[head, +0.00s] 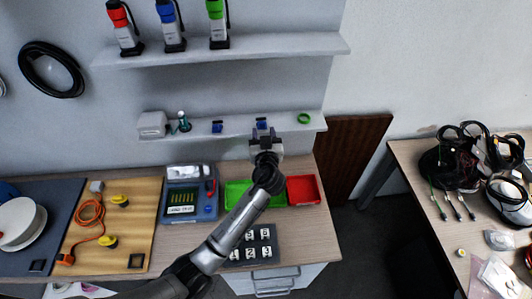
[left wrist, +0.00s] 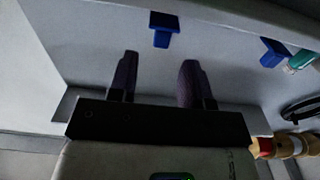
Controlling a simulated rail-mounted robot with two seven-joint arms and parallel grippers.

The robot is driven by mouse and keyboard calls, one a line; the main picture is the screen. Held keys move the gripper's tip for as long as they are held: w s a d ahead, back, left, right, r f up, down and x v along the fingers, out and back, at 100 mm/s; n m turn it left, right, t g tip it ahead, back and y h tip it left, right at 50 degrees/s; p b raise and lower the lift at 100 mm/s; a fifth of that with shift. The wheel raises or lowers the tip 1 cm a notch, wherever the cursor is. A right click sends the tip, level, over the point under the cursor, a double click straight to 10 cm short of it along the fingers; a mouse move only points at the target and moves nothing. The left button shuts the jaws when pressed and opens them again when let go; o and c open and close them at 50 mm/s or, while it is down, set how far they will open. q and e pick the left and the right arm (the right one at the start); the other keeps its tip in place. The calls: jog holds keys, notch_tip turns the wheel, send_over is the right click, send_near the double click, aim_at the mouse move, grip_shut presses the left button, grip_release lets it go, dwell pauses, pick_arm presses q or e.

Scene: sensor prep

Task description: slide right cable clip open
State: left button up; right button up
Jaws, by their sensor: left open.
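Two small blue clips are mounted on the lower wall shelf. The right blue clip (head: 262,124) is just beyond my left gripper (head: 263,134) in the head view. In the left wrist view the same clip (left wrist: 163,28) lies ahead of the fingertips, between their lines and apart from them. My left gripper (left wrist: 156,78) is open and empty. The left blue clip (head: 217,126) is further left on the shelf; it shows at the right of the left wrist view (left wrist: 273,52). My right gripper is not in view.
A green ring (head: 304,118) lies right of the right clip on the lower shelf (head: 285,123). A teal-topped item (head: 183,122) and a grey box (head: 152,124) stand at its left. Below, the bench holds a red bin (head: 303,190) and a blue case (head: 190,210).

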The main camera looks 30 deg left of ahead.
pick_arm(q)
jog(key=b+v, duration=0.1)
jog(key=v, duration=0.7)
jog(key=shift+s+d, duration=0.15)
jog(key=shift+s, duration=0.15)
jog(key=s+d+f+m+g+h, duration=0.1)
jog(key=s+f+m+g+h, duration=0.4)
jog(key=s, duration=0.7)
jog(key=s+d+f+m+g+h, duration=0.1)
jog(key=s+d+f+g+h, duration=0.1)
jog(key=s+f, duration=0.7)
jog(key=s+d+f+m+g+h, duration=0.1)
jog(key=s+f+m+g+h, duration=0.3)
jog(key=s, duration=1)
notch_tip(320, 180, up, 20)
jog(key=p, duration=1.9)
jog(key=shift+w+p, duration=0.2)
jog(key=shift+p, duration=0.1)
